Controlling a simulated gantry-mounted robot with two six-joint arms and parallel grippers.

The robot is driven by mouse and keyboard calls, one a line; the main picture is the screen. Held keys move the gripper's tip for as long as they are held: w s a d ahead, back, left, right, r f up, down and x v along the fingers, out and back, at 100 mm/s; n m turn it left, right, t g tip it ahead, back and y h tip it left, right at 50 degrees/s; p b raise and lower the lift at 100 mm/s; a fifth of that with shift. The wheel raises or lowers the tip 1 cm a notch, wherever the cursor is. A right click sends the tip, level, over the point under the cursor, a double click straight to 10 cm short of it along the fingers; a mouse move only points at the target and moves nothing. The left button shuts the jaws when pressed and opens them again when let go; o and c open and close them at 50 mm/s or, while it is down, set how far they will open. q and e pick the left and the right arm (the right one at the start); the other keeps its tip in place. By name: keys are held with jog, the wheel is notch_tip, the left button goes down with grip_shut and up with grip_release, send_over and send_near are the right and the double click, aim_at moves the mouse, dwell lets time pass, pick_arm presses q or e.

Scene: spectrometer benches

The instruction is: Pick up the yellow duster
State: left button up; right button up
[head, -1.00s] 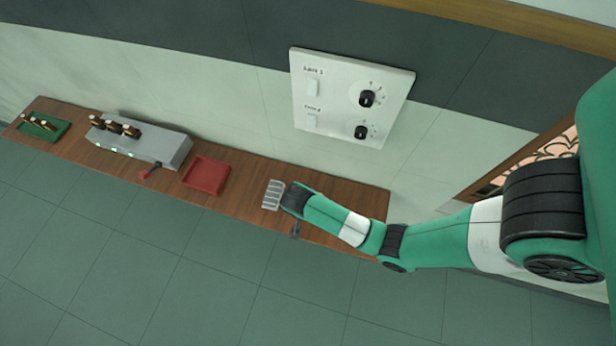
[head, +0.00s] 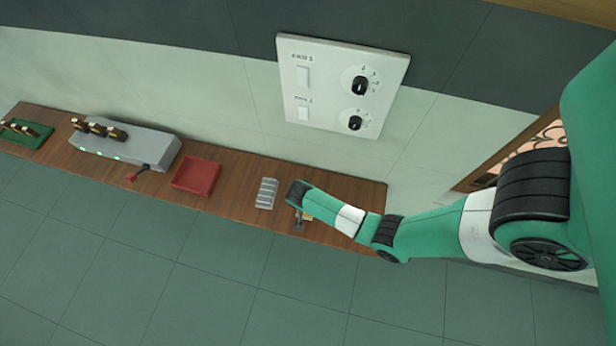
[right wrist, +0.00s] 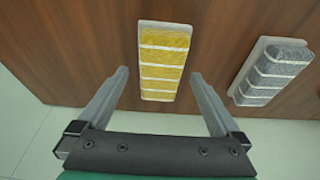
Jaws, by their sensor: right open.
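The yellow duster (right wrist: 165,62), a yellow block with white bands on a pale backing, lies on the brown bench in the right wrist view. My right gripper (right wrist: 163,82) is open, its two fingers apart on either side of the duster's near part in that view; I cannot tell how high it is above it. In the head view, my right gripper (head: 298,222) is over the bench and only a small yellow patch of the duster (head: 308,217) shows beside it. My left gripper is not in view.
A grey duster (right wrist: 271,72) lies just right of the yellow one in the right wrist view; a grey banded block (head: 266,194) shows in the head view. A red tray (head: 197,176), a grey instrument (head: 150,148) and a green tray (head: 28,138) stand farther left. A switch panel (head: 335,85) is on the wall.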

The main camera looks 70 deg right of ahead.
jog(key=shift+d+f, duration=0.1)
jog(key=shift+f, duration=0.25)
jog(key=c, duration=1.5)
jog(key=shift+r+p, duration=0.3)
jog(key=shift+r, duration=0.2)
notch_tip(320, 180, up, 3)
jog(key=shift+r+p, duration=0.1)
jog(key=shift+p, duration=0.6)
jog(key=s+a+r+p, duration=0.8)
jog(key=s+a+r, duration=0.1)
jog(key=r, duration=0.4)
jog(key=shift+s+a+r, duration=0.35)
jog(key=shift+s+a, duration=0.05)
jog(key=shift+a, duration=0.1)
